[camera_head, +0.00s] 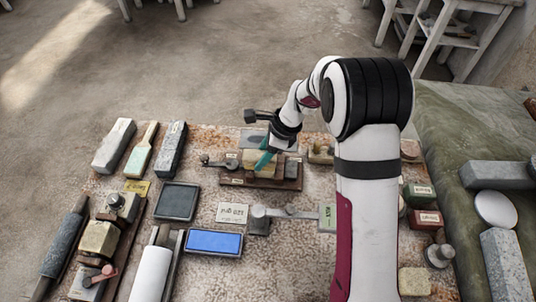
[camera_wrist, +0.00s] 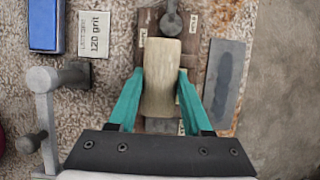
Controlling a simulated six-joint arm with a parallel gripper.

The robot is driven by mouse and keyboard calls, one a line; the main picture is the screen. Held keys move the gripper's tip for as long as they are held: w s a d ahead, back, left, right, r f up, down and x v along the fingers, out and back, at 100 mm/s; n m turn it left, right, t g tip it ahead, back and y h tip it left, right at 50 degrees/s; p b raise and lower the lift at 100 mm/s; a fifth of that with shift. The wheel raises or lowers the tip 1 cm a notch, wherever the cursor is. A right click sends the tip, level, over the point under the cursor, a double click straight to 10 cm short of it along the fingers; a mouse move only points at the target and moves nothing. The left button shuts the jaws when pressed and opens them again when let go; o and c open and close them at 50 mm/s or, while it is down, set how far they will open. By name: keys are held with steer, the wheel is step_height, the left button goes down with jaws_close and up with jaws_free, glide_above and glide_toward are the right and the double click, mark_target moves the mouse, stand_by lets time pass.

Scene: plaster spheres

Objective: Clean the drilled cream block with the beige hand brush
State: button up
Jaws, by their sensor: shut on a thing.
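My gripper (camera_wrist: 160,90) has its two teal fingers shut on the sides of a beige, block-shaped thing, which looks like the hand brush (camera_wrist: 163,62). In the head view, my gripper (camera_head: 264,160) is low over a dark brown wooden board (camera_head: 285,183) near the middle of the table. The brush sits directly above this board, between a grey clamp knob at its far end and my wrist. I cannot make out the drilled cream block: whatever lies under the brush is hidden by it and by my fingers. Contact below the brush cannot be told.
A grey flat plate (camera_wrist: 223,78) lies right of the board. A blue stone (camera_head: 214,242), a "120 grit" card (camera_head: 233,213) and a grey metal lever (camera_head: 285,212) lie nearby. At left, another board holds a cream block (camera_head: 100,238). Several stones line the far left edge.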

steer(key=shift+a, duration=1.05)
steer(key=shift+d, duration=0.1)
steer(key=shift+d, duration=2.15)
steer(key=shift+a+r, duration=0.35)
steer(key=shift+a, duration=0.25)
steer(key=shift+a+r, duration=0.35)
steer(key=shift+a, duration=0.2)
steer(key=shift+f, duration=0.15)
steer(key=shift+f, duration=0.6)
